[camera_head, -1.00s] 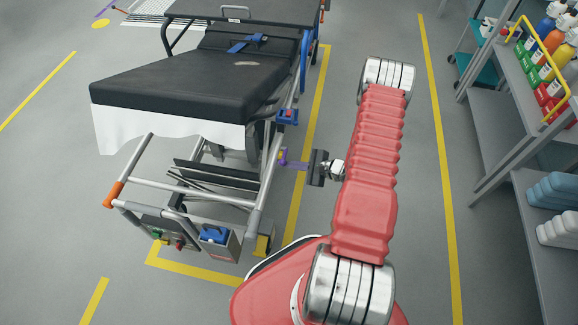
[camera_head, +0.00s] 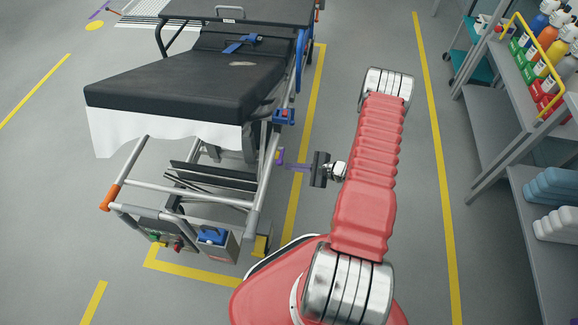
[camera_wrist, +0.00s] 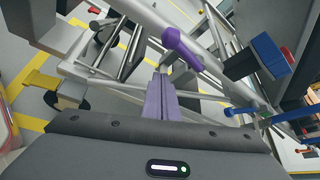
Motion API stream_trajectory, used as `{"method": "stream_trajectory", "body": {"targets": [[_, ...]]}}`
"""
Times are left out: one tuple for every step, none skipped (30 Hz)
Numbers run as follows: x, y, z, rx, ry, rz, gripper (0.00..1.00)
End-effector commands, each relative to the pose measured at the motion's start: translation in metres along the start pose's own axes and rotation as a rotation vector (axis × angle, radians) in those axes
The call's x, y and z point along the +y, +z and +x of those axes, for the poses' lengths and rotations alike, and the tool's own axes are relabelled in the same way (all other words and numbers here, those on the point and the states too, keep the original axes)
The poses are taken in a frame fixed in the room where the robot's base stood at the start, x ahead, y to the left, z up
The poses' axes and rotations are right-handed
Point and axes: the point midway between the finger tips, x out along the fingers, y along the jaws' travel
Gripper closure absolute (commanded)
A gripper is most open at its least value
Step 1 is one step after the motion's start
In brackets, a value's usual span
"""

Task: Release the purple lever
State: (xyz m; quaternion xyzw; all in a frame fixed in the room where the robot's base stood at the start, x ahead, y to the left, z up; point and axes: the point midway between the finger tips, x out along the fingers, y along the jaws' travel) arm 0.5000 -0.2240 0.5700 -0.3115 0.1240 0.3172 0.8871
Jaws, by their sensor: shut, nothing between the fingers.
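The purple lever (camera_head: 280,156) is on the near right side of the stretcher's (camera_head: 180,92) metal frame. In the wrist view the lever (camera_wrist: 182,47) is a purple handle slanting across the upper middle, beside a grey rail. My gripper (camera_head: 290,167) has purple fingers and points left at the lever, with a small gap between. In the wrist view my gripper's fingers (camera_wrist: 162,74) are together and empty, with their tips just below the lever. Where the lever joins the frame is hard to make out.
The stretcher's frame rails (camera_head: 262,180) stand close beyond my fingertips. A blue and red part (camera_head: 284,116) sits above the lever, also in the wrist view (camera_wrist: 270,54). A shelf with bottles (camera_head: 500,130) stands at right. Floor between the yellow lines is clear.

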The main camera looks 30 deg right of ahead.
Motion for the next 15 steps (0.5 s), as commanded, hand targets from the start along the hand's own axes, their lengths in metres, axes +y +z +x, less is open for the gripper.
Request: {"method": "stream_trajectory", "body": {"targets": [[-0.001, 0.000, -0.007, 0.002, -0.002, 0.002, 1.00], [0.000, 0.000, -0.011, 0.001, -0.002, 0.001, 1.00], [-0.001, 0.000, -0.016, 0.001, -0.002, 0.001, 1.00], [-0.001, -0.001, -0.021, 0.002, -0.003, 0.001, 1.00], [-0.002, 0.000, -0.025, 0.002, -0.003, 0.001, 1.00], [-0.001, 0.000, -0.031, 0.001, -0.002, 0.001, 1.00], [-0.002, 0.000, -0.036, 0.002, -0.003, 0.002, 1.00], [-0.002, -0.001, -0.041, 0.002, -0.003, 0.002, 1.00], [-0.002, 0.000, -0.047, 0.001, -0.002, 0.001, 1.00], [-0.003, -0.001, -0.052, 0.002, -0.003, 0.001, 1.00], [-0.003, 0.000, -0.057, 0.002, -0.003, 0.001, 1.00], [-0.002, 0.000, -0.062, 0.001, -0.002, 0.001, 1.00], [-0.002, 0.000, -0.066, 0.001, -0.002, 0.002, 1.00], [-0.003, 0.000, -0.070, 0.001, -0.002, 0.002, 1.00], [-0.003, 0.000, -0.074, 0.000, -0.001, 0.002, 1.00]]}}
